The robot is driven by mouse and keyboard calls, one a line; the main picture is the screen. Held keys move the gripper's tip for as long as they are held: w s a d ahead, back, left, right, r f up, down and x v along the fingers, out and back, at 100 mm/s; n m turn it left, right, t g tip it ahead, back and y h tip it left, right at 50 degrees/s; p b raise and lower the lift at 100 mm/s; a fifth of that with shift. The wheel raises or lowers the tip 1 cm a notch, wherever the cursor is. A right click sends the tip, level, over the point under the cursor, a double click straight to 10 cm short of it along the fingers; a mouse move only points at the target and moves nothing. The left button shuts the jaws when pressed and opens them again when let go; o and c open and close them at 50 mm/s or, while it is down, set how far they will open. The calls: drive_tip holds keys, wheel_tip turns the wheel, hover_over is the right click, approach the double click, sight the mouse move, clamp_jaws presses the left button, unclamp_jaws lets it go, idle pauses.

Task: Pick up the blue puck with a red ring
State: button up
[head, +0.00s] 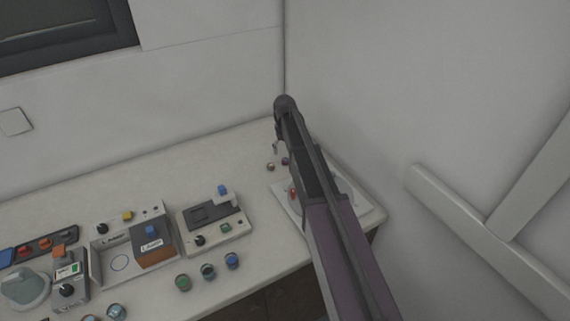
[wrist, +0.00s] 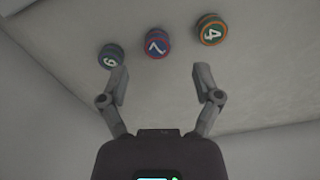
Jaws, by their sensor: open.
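The blue puck with a red ring (wrist: 157,43) is the middle one of three pucks in the wrist view and bears a white numeral. In the head view a small purplish puck (head: 285,161) by my arm looks like the same one. My gripper (wrist: 158,82) is open and empty, its fingers spread on either side below the middle puck in the picture, apart from it. In the head view my arm hides most of the gripper; a grey finger (head: 276,147) shows just above the pucks.
A teal-blue puck (wrist: 111,55) lies to the left and a green puck with an orange ring (wrist: 211,29) to the right. Walls close off the counter's back corner. A white plate with a red part (head: 293,193), machines (head: 213,222) and jars (head: 208,271) stand on the counter.

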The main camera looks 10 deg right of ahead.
sight(285, 159)
drive_tip(key=shift+f, duration=0.1)
drive_tip(key=shift+w+d+f+b, duration=0.1)
drive_tip(key=shift+f+b, duration=1.15)
drive_tip(key=shift+b, duration=0.1)
drive_tip(key=shift+w+d+f+b, duration=0.1)
drive_tip(key=shift+f+b, duration=1.15)
drive_tip(key=shift+b, duration=0.05)
drive_tip(key=c, duration=1)
